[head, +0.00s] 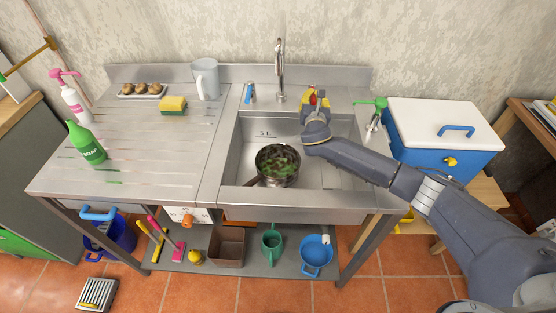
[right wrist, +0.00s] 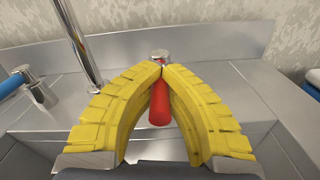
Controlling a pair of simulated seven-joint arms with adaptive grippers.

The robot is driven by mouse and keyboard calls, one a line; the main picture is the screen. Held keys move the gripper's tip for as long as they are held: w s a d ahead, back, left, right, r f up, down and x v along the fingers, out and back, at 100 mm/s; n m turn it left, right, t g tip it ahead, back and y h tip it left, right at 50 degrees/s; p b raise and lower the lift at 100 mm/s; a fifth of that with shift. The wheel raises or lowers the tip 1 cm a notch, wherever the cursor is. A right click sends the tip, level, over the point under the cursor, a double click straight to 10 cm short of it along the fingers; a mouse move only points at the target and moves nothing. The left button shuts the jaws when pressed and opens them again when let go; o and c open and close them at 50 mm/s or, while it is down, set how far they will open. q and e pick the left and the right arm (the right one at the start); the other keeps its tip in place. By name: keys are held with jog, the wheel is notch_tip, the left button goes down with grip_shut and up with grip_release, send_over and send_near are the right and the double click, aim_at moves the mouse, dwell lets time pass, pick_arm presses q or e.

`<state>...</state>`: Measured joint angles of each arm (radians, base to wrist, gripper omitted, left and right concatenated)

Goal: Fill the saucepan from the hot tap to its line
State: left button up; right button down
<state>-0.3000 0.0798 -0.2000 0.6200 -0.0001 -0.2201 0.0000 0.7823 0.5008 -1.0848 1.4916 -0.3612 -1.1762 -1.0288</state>
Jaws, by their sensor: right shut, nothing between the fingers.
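The saucepan (head: 291,181) is a dark pan in the sink basin, with its handle toward the lower left. Its inside looks mottled green and dark; I cannot make out a fill line or a water level. The tall chrome spout (head: 280,65) stands behind it; no stream is visible from it. The hot tap's red lever (right wrist: 159,105) shows between and beyond the fingers of my right gripper (right wrist: 161,68). The yellow fingertips meet, with nothing gripped. In the head view my right gripper (head: 315,98) is at the tap, right of the spout. My left gripper is out of view.
The blue tap lever (head: 250,92) is left of the spout.

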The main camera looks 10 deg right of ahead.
jog(key=shift+w+r+g, duration=0.1)
jog(key=shift+r+g, duration=0.5)
jog(key=shift+g, duration=0.5)
jog(key=shift+r, duration=0.1)
jog(key=shift+w+d+r+g+y, duration=0.1)
jog(key=shift+r+g+y, duration=0.25)
jog(key=shift+g, duration=0.35)
jog(key=shift+r+g, duration=0.1)
jog(key=shift+g, duration=0.4)
dwell(5.6)
